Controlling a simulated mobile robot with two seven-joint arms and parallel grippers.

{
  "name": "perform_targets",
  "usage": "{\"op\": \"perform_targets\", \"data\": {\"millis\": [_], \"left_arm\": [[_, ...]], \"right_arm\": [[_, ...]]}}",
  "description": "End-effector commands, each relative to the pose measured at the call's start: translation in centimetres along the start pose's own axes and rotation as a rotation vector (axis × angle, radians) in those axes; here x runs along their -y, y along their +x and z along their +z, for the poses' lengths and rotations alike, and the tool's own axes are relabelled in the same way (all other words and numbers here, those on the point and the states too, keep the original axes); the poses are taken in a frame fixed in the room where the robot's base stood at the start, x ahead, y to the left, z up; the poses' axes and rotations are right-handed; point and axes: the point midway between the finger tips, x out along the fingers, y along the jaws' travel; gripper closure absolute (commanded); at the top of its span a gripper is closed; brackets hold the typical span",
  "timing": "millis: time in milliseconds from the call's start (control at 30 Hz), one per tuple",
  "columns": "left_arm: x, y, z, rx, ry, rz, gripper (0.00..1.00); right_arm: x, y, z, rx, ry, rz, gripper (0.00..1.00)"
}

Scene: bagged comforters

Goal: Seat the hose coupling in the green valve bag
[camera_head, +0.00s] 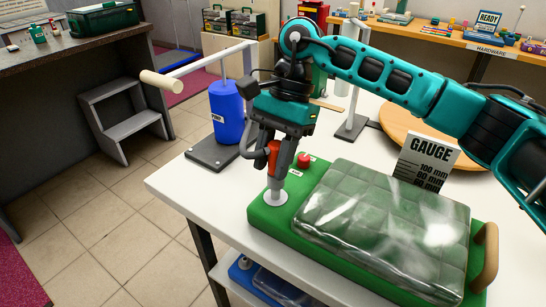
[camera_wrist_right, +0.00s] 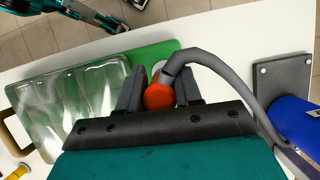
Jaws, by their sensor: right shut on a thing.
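The green valve bag (camera_head: 265,217) lies on the white table, with a clear quilted top over its right part; it also shows in the wrist view (camera_wrist_right: 150,52). Its white round valve (camera_head: 276,198) is at the near left corner. My right gripper (camera_head: 275,165) points down just above the valve, shut on the red hose coupling (camera_head: 274,152). The coupling's lower end is at the valve; I cannot tell whether it is seated. In the wrist view the coupling (camera_wrist_right: 158,96) sits between the fingers. A teal arm, apparently my left, shows at the top there; its jaws are unclear.
A grey hose (camera_wrist_right: 225,75) runs from the coupling towards the blue pump (camera_head: 226,108) on its dark base. The GAUGE card (camera_head: 427,163) and a round wooden board (camera_head: 400,124) are behind the bag.

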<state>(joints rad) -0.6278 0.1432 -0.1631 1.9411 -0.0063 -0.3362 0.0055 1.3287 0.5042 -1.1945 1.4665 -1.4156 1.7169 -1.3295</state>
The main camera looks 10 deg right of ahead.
Motion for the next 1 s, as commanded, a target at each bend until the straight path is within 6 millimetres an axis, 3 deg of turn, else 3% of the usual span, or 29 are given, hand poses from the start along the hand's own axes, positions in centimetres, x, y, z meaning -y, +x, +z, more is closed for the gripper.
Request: {"op": "perform_targets", "data": {"millis": [1000], "left_arm": [[0.04, 0.73, 0.58, -0.005, 0.001, -0.001, 0.57]], "right_arm": [[0.01, 0.7, -0.28, 0.0, 0.0, 0.0, 0.97]]}}
